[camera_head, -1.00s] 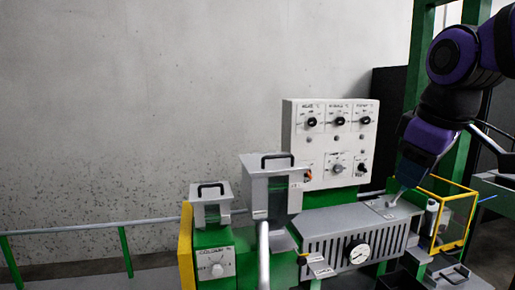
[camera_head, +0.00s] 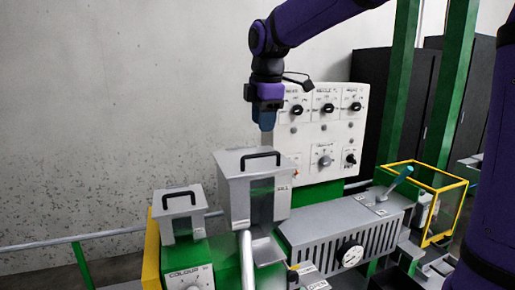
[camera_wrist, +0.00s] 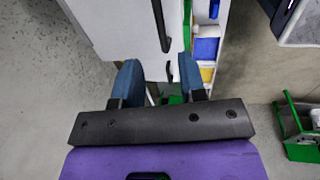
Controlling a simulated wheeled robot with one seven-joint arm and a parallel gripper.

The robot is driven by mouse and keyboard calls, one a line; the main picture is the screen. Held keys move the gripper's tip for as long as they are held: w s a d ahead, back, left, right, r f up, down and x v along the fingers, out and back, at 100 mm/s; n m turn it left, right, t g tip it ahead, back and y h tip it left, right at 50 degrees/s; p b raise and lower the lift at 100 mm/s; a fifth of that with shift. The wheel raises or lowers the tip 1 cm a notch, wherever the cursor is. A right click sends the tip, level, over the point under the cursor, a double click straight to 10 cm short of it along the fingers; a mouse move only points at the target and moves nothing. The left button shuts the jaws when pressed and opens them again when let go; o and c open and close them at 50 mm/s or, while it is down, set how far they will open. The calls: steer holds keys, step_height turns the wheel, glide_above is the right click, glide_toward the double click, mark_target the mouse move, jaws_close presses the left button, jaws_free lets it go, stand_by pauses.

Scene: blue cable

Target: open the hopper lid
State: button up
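The larger grey hopper (camera_head: 238,200) stands in the middle of the machine. Its flat lid (camera_head: 230,162) is shut and carries a black bar handle (camera_head: 262,160). My gripper (camera_head: 265,128) points down above the lid's back edge, apart from the handle. In the wrist view my gripper (camera_wrist: 160,72) has its two blue fingers spread with nothing held between them. A pale panel (camera_wrist: 105,28) with a black bar (camera_wrist: 160,22) lies ahead of the fingers; it looks like the lid and its handle.
A smaller hopper (camera_head: 180,222) with its own handled lid stands to the left. A white control panel (camera_head: 318,130) with knobs rises close behind and right of my gripper. A grey vented housing (camera_head: 340,235) and a yellow-framed guard (camera_head: 440,205) stand to the right.

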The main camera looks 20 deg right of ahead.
mark_target(261, 154)
steer(key=f, duration=0.2)
steer(key=w+f, duration=0.1)
steer(key=f, duration=0.5)
steer(key=shift+w, duration=0.25)
steer(key=shift+d, duration=0.1)
steer(key=shift+c, duration=0.5)
jaws_close()
